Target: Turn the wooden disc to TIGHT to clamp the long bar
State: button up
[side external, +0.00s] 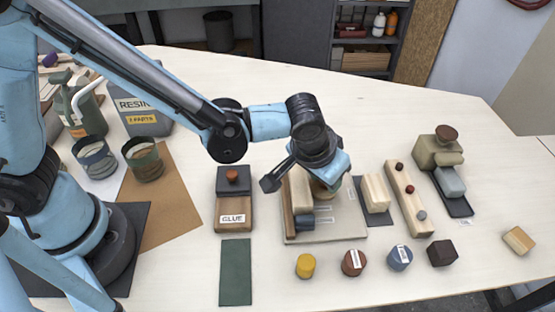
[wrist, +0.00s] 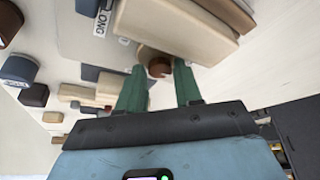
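The wooden disc (side external: 322,188) sits on a pale board (side external: 345,232) and is mostly hidden under my gripper in the side view. In the wrist view, the pale disc (wrist: 146,54) shows with a brown knob (wrist: 159,68) at its near side. My gripper (wrist: 159,66) is open, with one green finger on each side of the knob; I cannot tell whether they touch it. The long pale bar (side external: 300,188) lies on the board to the left of the disc, beside a brown rail (side external: 288,210). It also shows in the wrist view (wrist: 175,25).
A GLUE block (side external: 234,208) stands left of the board. A small pale block (side external: 376,193) and a pegged wooden strip (side external: 409,200) stand to the right. Yellow (side external: 305,265), brown (side external: 354,262) and blue (side external: 399,257) pieces stand in front.

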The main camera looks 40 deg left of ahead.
jog(key=o, duration=0.3)
jog(key=shift+a, duration=0.1)
jog(key=m+h, duration=0.1)
jog(key=m, duration=0.3)
jog(key=shift+a+m+g+h, duration=0.2)
jog(key=shift+m+g+h, duration=0.1)
jog(key=shift+h, duration=0.1)
jog(key=m, duration=0.2)
jog(key=m+g+h, duration=0.1)
jog(key=m, duration=0.1)
jog(key=shift+w+a+m, duration=0.15)
jog(key=shift+w+m, duration=0.05)
jog(key=shift+m, duration=0.1)
jog(key=a+v, duration=0.1)
jog(key=v, duration=1.2)
jog(key=s+a+n+t+y, duration=0.3)
jog(key=a+n, duration=0.7)
jog(key=a, duration=0.8)
jog(key=shift+s+f+t, duration=0.45)
jog(key=shift+s+t, duration=0.05)
jog(key=shift+s, duration=0.7)
